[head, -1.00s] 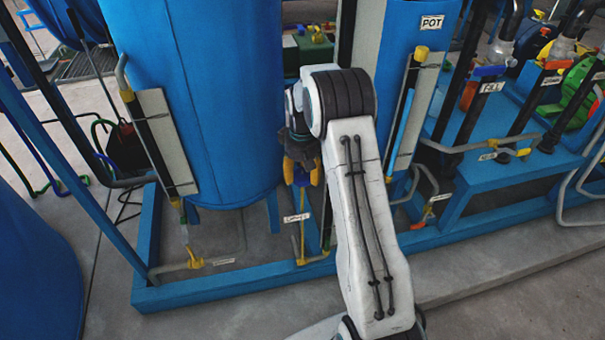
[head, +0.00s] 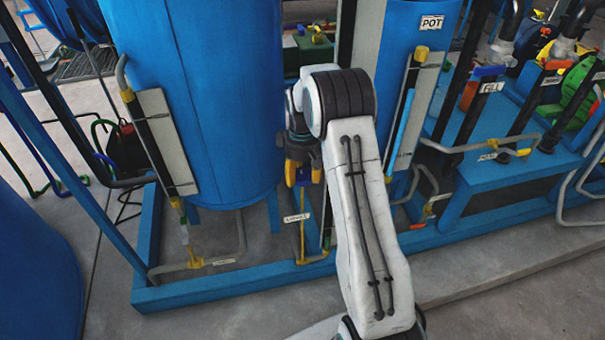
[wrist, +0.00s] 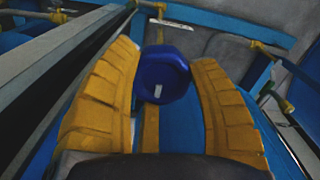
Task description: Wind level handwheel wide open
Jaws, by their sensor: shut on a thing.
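The level handwheel is a small dark blue knob with a white mark on its face. In the wrist view, the handwheel (wrist: 161,76) sits between the two yellow ribbed fingers of my gripper (wrist: 165,62). My gripper is shut on it. In the head view, my gripper (head: 302,173) is low in front of the pipework, beside the big blue tank. The handwheel there is mostly hidden by the fingers and wrist. A small white label (head: 297,219) hangs on the yellow pipe just below; its text is too small to read surely.
The big blue tank (head: 200,100) stands close left of my gripper. A blue base frame (head: 235,286) runs along the floor in front. A blue column marked POT (head: 405,60) and a sight gauge (head: 403,115) stand to the right. Bare floor (head: 480,295) lies at the front right.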

